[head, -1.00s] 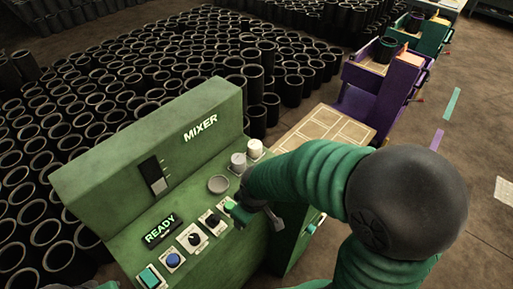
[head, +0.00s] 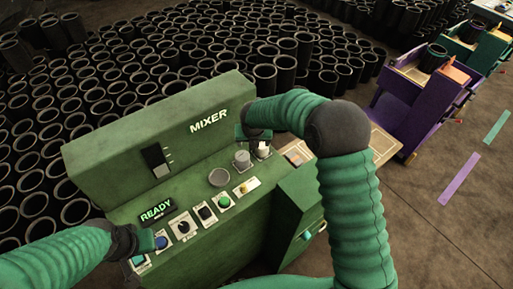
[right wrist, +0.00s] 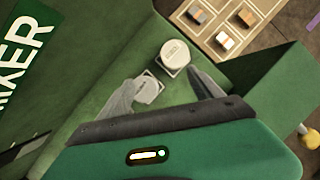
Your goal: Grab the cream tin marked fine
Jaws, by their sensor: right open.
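A pale cream-white tin (head: 263,151) stands at the right end of the green mixer's ledge. A greyer tin (head: 242,160) stands just left of it. Any marking on the lids is too small to read. My right gripper (head: 257,143) is over the cream tin and partly hides it. In the right wrist view its open fingers (right wrist: 161,75) point toward the cream tin (right wrist: 174,55) and the grey tin (right wrist: 148,90), with nothing held. My left gripper (head: 148,241) is by the blue button; its jaws cannot be made out.
The mixer (head: 150,130) has a raised back wall, a READY display (head: 156,211), a round recess (head: 219,178) and a row of buttons and knobs. A compartmented tray (head: 297,153) lies right of the tins. Many black sleeves crowd the floor behind.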

